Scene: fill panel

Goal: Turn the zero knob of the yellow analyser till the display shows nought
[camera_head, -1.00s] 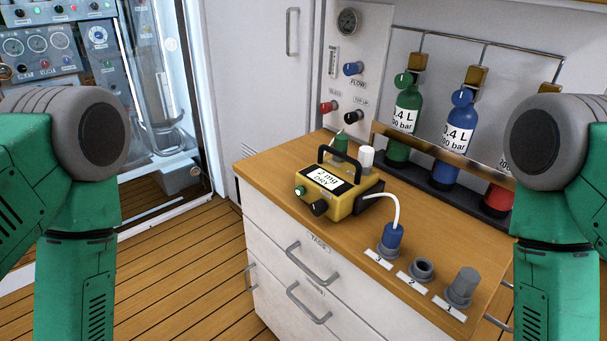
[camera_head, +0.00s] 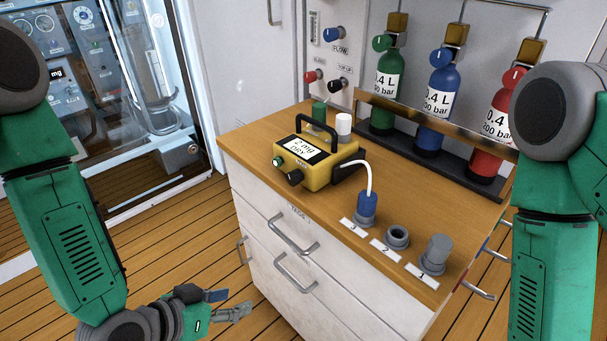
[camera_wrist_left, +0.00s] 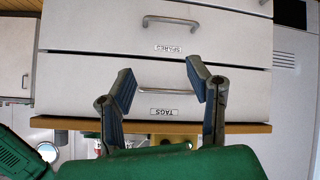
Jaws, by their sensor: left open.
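The yellow analyser (camera_head: 318,172) stands on the wooden counter top, with a black carrying handle. Its white display (camera_head: 303,150) faces up; the lettering is too small and slanted to read surely. A black knob (camera_head: 294,177) sits on its front face beside a green-lit button (camera_head: 278,162); the knob's marking cannot be read. My left gripper (camera_head: 230,303) is open and empty, low in front of the drawers and well below the analyser. In the left wrist view its two blue-padded fingers (camera_wrist_left: 158,70) stand apart before the drawer fronts. My right gripper is out of view.
A white tube runs from the analyser to a blue plug (camera_head: 367,205) on the counter (camera_head: 262,138). Grey sockets (camera_head: 397,237) stand along the front edge. Drawer handles (camera_head: 295,272) stick out near my left gripper. Gas bottles (camera_head: 437,110) stand behind.

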